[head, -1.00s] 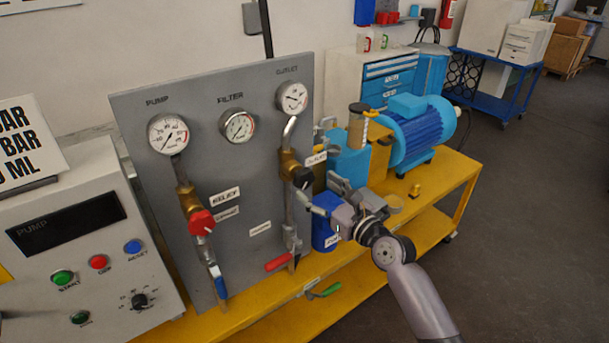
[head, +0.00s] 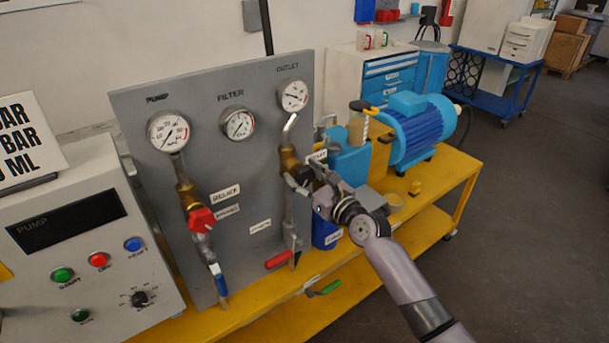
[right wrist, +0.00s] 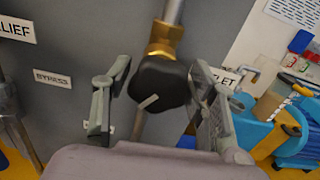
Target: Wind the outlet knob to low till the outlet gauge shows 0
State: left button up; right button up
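The outlet gauge (head: 293,95) is the round white dial at the upper right of the grey panel. Its needle is too small to read surely. The outlet knob (right wrist: 160,82) is black with a pale pointer line, below a brass fitting. My right gripper (head: 304,180) is at the knob. In the right wrist view its fingers (right wrist: 159,88) stand open on both sides of the knob, with gaps showing at each side. My left gripper is not in view.
The red relief knob (head: 201,219) and a red-handled lever (head: 279,260) are on the panel's lower pipes. A blue pump motor (head: 420,130) stands right on the yellow bench (head: 455,180). The control box (head: 90,250) is at left.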

jog(key=c, duration=0.7)
jog(key=shift+c, duration=0.2)
